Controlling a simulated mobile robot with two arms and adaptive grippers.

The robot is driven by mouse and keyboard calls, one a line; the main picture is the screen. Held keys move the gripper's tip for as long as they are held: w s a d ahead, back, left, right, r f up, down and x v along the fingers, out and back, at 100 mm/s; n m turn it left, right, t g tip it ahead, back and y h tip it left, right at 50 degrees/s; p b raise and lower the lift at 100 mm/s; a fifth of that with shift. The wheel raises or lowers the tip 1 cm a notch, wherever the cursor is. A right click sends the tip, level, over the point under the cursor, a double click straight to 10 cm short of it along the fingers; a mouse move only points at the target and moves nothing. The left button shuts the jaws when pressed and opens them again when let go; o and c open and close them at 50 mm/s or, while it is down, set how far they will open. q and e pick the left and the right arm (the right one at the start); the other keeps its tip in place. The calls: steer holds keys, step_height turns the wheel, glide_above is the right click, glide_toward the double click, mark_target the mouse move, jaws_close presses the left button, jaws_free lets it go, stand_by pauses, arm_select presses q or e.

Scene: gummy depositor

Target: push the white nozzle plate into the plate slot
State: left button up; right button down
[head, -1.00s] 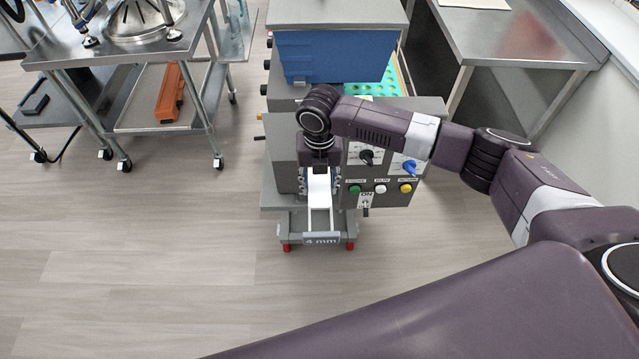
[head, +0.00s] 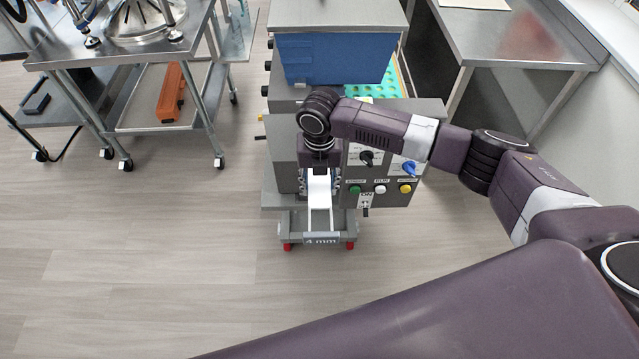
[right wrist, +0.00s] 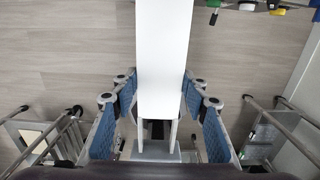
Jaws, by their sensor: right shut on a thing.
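The white nozzle plate (head: 318,190) is at the front of the depositor (head: 283,165), below my right gripper (head: 318,180). Its two thin white arms run toward the front to a grey end piece marked "4 mm" (head: 322,239). In the right wrist view the plate (right wrist: 165,55) is a long white strip between the blue-padded fingers of my right gripper (right wrist: 160,95), which is shut on it. The plate slot is hidden under my gripper and wrist, so I cannot tell how deep the plate sits. My left gripper is out of view.
The control panel (head: 385,170) with knobs and coloured buttons is close to the right of my gripper. A wheeled steel cart (head: 75,50) stands at left and a steel table (head: 490,35) at right. The front floor is clear.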

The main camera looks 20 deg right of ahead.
steer(key=shift+w+d+b, duration=0.3)
steer(key=shift+w+b, duration=0.25)
steer(key=shift+w, duration=0.4)
steer(key=shift+w+d+b, duration=0.25)
steer(key=shift+w+b, duration=0.3)
steer(key=shift+w, duration=0.45)
steer(key=shift+w+d+b, duration=0.3)
steer(key=shift+w+b, duration=0.25)
steer(key=shift+w, duration=0.4)
steer(key=shift+w, duration=0.1)
steer(key=shift+w+d+b, duration=0.3)
steer(key=shift+w+b, duration=0.6)
steer(key=shift+w+d+b, duration=0.25)
steer(key=shift+w+b, duration=0.65)
steer(key=shift+w, duration=0.05)
steer(key=shift+w+d+b, duration=0.3)
steer(key=shift+w+b, duration=0.6)
steer(key=c, duration=1.1)
jaws_free()
